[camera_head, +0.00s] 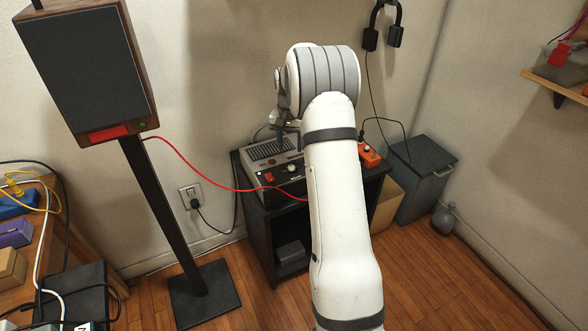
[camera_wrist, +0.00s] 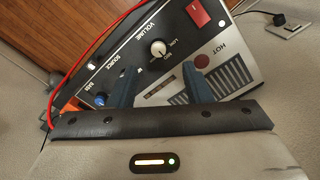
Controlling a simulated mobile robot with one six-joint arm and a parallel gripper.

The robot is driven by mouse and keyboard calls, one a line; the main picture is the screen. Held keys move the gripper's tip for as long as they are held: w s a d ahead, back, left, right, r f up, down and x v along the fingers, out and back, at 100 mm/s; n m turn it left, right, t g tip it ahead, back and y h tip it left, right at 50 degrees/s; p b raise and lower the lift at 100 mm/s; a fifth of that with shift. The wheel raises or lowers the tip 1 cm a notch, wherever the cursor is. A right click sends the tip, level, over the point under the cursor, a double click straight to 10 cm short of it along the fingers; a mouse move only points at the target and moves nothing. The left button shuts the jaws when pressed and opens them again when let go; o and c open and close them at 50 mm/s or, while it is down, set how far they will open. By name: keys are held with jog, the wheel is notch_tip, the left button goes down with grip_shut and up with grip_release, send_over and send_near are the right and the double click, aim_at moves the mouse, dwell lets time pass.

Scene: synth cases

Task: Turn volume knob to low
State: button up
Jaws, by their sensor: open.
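The amplifier (camera_head: 272,151) is a grey and black box on a dark stand. Its white volume knob (camera_wrist: 158,48) sits on the black front panel, beside the printed words VOLUME, LOW and MID in the wrist view. The knob also shows small in the head view (camera_head: 291,168). I cannot clearly tell which mark it points to. My gripper (camera_wrist: 158,76) is open and empty, its two dark blue fingers on either side of the knob's line but apart from it. In the head view the gripper is partly hidden by my arm.
A red switch (camera_wrist: 199,12) and a blue knob (camera_wrist: 100,99) flank the volume knob on the panel. A red cable (camera_head: 215,180) runs from the speaker (camera_head: 88,68) across the amplifier's front. An orange box (camera_head: 369,155) stands to the right. The vented top is marked HOT.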

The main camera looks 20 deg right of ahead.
aim_at(292, 166)
jog(key=shift+w+d+f, duration=0.15)
jog(key=shift+d+f, duration=0.1)
jog(key=shift+f, duration=0.35)
jog(key=shift+w+d+f, duration=0.15)
jog(key=shift+d+f, duration=0.05)
jog(key=shift+f, duration=0.35)
notch_tip(292, 166, down, 7)
jog(key=shift+f+b, duration=0.1)
jog(key=shift+b, duration=0.35)
